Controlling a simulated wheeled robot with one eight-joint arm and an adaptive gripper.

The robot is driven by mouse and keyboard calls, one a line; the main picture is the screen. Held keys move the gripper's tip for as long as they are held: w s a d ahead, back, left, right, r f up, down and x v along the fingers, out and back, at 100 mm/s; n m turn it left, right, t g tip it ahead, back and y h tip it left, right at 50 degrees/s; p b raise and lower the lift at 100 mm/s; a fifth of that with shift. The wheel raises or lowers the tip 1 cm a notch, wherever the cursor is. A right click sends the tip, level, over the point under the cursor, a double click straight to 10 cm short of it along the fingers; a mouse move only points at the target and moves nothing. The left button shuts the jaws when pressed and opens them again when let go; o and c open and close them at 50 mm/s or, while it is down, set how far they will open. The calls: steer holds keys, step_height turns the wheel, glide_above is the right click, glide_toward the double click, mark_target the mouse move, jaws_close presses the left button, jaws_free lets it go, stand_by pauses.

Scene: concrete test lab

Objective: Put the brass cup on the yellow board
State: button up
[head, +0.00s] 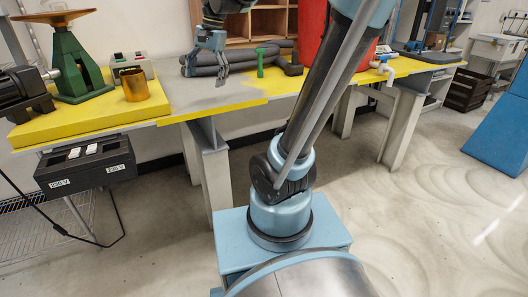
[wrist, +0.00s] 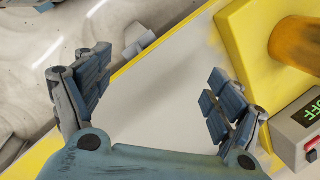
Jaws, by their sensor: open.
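The brass cup (head: 134,84) stands upright near the right edge of the thick yellow board (head: 70,122), at the left end of the bench. In the wrist view the cup (wrist: 298,44) is at the upper right, partly cut off by the frame, with the board (wrist: 240,27) under it. My gripper (head: 204,75) is open and empty above the grey bench top, to the right of the cup and board and apart from both. In the wrist view its two fingers (wrist: 157,82) are spread wide with only bare bench between them.
A green stand (head: 72,62) with a brass top is on the board, left of the cup. A grey box with a display (head: 132,66) sits behind the cup. Dark pipes (head: 225,66) and a small green part (head: 260,62) lie right of my gripper. A red cylinder (head: 312,40) stands beyond.

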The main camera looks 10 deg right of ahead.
steer(key=s+d+f+n+t+h, duration=0.1)
steer(key=s+d+f+n, duration=0.2)
steer(key=s+d+f, duration=0.5)
steer(key=s+d+f+n+t+h, duration=0.1)
steer(key=s+d+f+n, duration=0.3)
steer(key=s+d+f, duration=0.4)
step_height(320, 180, down, 6)
steer(key=shift+s+r+h, duration=0.1)
steer(key=shift+s+h, duration=0.15)
steer(key=shift+h, duration=0.15)
steer(key=shift+w+f, duration=0.2)
steer(key=shift+w, duration=0.3)
stand_by(0.4)
